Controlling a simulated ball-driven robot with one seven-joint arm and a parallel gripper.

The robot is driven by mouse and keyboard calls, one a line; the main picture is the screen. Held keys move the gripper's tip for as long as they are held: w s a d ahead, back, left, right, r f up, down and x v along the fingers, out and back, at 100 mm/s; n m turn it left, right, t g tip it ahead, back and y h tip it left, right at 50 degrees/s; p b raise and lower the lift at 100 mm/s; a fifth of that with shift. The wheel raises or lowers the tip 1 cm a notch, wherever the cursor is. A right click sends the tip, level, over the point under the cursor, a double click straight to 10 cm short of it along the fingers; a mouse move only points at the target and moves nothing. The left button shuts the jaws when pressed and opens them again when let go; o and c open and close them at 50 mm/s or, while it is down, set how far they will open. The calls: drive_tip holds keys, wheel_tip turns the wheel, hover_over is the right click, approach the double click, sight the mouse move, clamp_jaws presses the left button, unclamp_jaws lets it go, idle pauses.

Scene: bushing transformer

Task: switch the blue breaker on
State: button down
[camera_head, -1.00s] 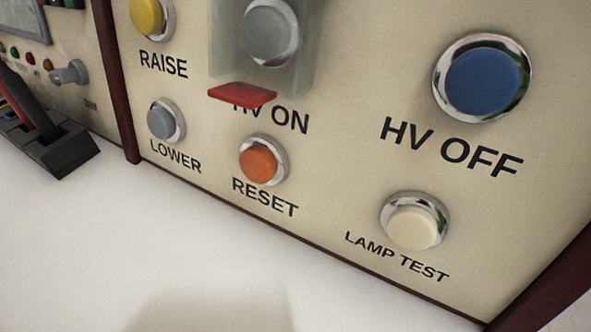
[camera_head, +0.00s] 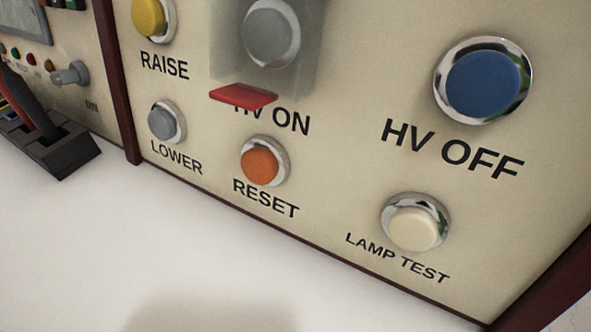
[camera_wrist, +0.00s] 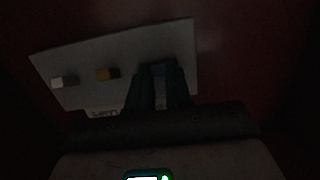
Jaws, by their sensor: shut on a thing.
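In the dark wrist view, my gripper (camera_wrist: 159,74) reaches to a pale panel. Its two fingers are shut on a dim blue part, which I take to be the blue breaker (camera_wrist: 157,69). The fingers and the darkness hide most of it, so whether it is up or down cannot be told. A white breaker (camera_wrist: 63,82) and a yellow breaker (camera_wrist: 106,73) stick out of the same panel to the left, apart from the fingers. My gripper and the blue breaker do not show in the head view.
The head view shows a cream panel with a blue HV OFF button (camera_head: 485,82), an orange RESET button (camera_head: 259,166) and a LAMP TEST button (camera_head: 413,228). A clear cover (camera_head: 306,60) hangs over HV ON. A black lever base (camera_head: 62,155) stands left. The white bench is clear.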

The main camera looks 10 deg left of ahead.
drive_tip(key=shift+r+g, duration=0.35)
drive_tip(key=shift+g, duration=0.25)
drive_tip(key=c, duration=1)
unclamp_jaws()
drive_tip(key=shift+c, duration=0.2)
drive_tip(key=p+v, duration=0.4)
drive_tip(key=v, duration=0.6)
drive_tip(key=shift+s+p, duration=0.4)
drive_tip(key=shift+r, duration=0.1)
